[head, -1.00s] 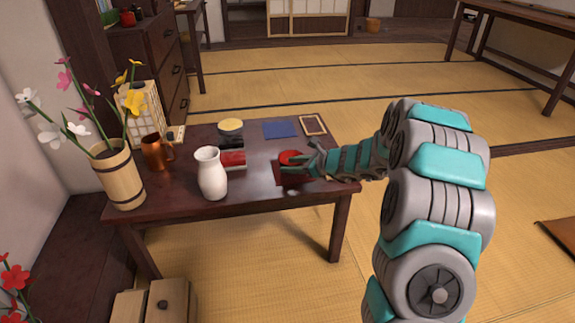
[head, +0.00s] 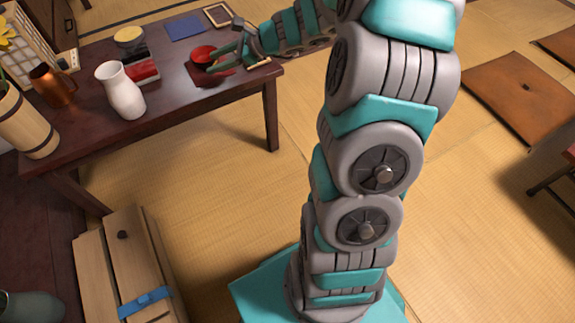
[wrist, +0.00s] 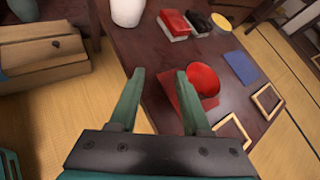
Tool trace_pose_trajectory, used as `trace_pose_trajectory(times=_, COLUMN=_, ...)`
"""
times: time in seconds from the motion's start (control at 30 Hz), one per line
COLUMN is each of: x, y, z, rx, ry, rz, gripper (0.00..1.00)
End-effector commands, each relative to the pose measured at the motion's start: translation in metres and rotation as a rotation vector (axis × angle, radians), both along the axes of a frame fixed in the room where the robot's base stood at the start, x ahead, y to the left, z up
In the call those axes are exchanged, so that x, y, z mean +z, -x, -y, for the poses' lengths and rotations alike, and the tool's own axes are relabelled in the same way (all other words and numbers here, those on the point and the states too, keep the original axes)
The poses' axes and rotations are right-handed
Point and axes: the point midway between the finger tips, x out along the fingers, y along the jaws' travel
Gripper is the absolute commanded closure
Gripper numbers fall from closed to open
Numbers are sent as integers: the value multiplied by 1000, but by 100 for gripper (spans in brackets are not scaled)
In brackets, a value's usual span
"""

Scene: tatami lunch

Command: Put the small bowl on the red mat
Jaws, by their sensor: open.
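The small bowl (head: 203,52) is red and stands upright on the low dark table. It also shows in the wrist view (wrist: 204,80), just beyond and to the right of my right finger. The red mat (head: 203,78) lies flat under and beside the bowl, and it shows in the wrist view (wrist: 203,109). The bowl overlaps one side of the mat; I cannot tell whether its whole base is on it. My gripper (wrist: 160,74) is open and empty, with its fingers apart over the table's edge. In the head view my gripper (head: 218,61) is close beside the bowl.
A white vase (head: 121,91), a copper mug (head: 52,86) and a wooden flower bucket (head: 26,122) stand at the left. Red and black boxes (head: 140,70), a yellow round thing (head: 130,34), a blue mat (head: 185,27) and a wooden frame (head: 218,15) are on the table behind.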

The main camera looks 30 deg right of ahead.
Motion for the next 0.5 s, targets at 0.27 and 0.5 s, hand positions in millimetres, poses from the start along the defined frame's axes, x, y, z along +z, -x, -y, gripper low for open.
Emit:
trace_pose_trajectory(times=0.27, x=28, y=128, z=-105, rx=572, ry=320, rz=148, gripper=52)
trace_pose_trajectory(times=0.5, x=25, y=252, z=-126, rx=1053, ry=592, rz=245, gripper=52)
